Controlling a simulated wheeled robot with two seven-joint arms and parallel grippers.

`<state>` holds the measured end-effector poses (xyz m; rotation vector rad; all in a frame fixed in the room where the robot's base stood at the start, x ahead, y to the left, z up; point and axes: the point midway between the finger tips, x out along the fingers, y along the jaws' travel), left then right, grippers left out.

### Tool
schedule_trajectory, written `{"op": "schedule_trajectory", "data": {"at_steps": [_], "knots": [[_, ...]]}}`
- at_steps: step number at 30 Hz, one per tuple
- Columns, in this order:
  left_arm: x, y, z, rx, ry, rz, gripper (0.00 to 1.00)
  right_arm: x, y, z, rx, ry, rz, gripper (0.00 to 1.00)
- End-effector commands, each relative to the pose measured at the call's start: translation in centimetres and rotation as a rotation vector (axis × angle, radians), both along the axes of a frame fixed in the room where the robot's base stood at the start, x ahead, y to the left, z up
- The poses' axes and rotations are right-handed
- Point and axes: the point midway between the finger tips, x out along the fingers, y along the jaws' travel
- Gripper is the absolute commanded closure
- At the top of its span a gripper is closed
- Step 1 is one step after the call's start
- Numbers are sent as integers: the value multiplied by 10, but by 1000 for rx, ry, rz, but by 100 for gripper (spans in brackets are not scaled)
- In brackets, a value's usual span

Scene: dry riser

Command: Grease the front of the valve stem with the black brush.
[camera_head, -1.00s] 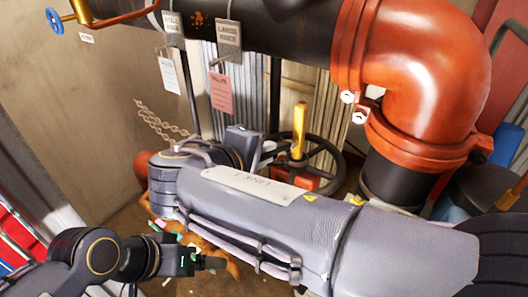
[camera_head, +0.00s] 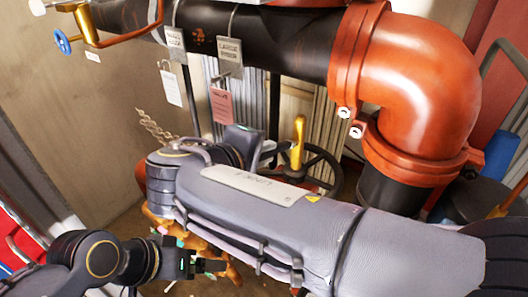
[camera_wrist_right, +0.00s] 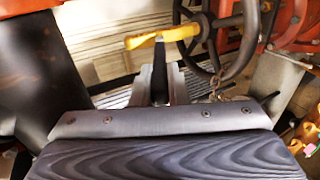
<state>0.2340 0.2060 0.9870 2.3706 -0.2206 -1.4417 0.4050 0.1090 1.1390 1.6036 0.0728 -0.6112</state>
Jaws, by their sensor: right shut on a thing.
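The valve stem (camera_head: 298,143) is a yellow, brass-like rod above the dark handwheel (camera_head: 328,172) in the head view. In the right wrist view the stem (camera_wrist_right: 150,39) lies almost level across the top. My right gripper (camera_head: 266,150) is just left of the stem. In the wrist view it (camera_wrist_right: 158,82) is shut on the black brush (camera_wrist_right: 160,78), whose far end appears close to the stem's underside. I cannot tell whether they touch. My left gripper (camera_head: 208,265) is low in the head view, away from the stem; its jaws are unclear.
A large orange-red elbow pipe (camera_head: 425,75) stands right of the valve. A black pipe (camera_head: 275,40) crosses above, with hanging grey tags (camera_head: 230,53) and a pink tag (camera_head: 221,105). A chain (camera_head: 155,128) hangs by the left wall. Corrugated panels stand behind.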

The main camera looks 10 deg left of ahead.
Motion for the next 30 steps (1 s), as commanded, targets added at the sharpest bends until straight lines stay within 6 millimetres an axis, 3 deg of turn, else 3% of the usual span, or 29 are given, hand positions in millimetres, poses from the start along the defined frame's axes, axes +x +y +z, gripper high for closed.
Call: {"op": "schedule_trajectory", "data": {"at_steps": [6, 19, 30], "knots": [[0, 0, 15, 0, 0, 0, 9, 1, 0, 19, 0, -1, -1, 100], [0, 0, 16, 0, 0, 0, 9, 1, -1, 21, 0, -1, -1, 100], [0, 0, 36, 0, 0, 0, 9, -1, 0, 45, 1, -1, 0, 100]]}}
